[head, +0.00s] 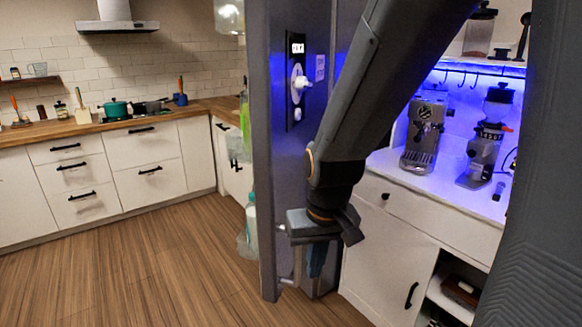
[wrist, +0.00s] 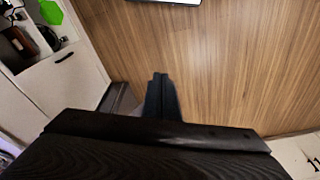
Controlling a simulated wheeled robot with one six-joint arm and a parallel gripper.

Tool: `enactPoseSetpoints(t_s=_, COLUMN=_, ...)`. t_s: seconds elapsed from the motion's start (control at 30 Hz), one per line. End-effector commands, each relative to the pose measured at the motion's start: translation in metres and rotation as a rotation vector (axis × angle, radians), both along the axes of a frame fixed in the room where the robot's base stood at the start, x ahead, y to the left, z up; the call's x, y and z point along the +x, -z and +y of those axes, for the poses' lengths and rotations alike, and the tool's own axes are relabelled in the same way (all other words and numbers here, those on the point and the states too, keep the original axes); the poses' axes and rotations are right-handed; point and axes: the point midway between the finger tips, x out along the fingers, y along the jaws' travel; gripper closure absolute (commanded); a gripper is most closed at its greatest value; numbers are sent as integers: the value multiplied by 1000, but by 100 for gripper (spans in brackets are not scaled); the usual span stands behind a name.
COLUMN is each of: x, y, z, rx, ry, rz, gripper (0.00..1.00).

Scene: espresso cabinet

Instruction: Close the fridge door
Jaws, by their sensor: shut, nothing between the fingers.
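The fridge door (head: 292,160) is dark grey and stands open, seen in the head view with its outer face toward the right. A panel with a dial (head: 297,82) is on that face. Bottles on its inner side (head: 250,222) show past its left edge. My gripper (head: 317,270) points down in front of the door's lower part, and my arm covers some of the door. I cannot tell whether it touches the door. In the wrist view my gripper (wrist: 160,80) is shut and empty above the wood floor.
A white cabinet (head: 385,250) with a coffee machine (head: 424,135) and a grinder (head: 482,150) on top stands right of the door. White drawers (head: 75,175) line the far left wall. The wood floor (head: 150,275) left of the door is clear.

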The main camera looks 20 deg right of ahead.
Motion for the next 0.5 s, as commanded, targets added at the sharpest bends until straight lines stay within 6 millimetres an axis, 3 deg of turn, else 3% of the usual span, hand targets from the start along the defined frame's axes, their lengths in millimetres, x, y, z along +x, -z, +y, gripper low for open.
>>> enactPoseSetpoints(t_s=0.1, x=50, y=-33, z=-23, rx=67, ry=147, rz=-102, gripper=100)
enactPoseSetpoints(t_s=0.23, x=94, y=-92, z=-49, rx=170, ry=295, rz=-230, gripper=100)
enactPoseSetpoints(t_s=0.4, x=121, y=-163, z=-71, rx=277, ry=399, rz=-367, gripper=100)
enactPoseSetpoints(t_s=0.5, x=125, y=-185, z=-77, rx=308, ry=421, rz=-407, gripper=100)
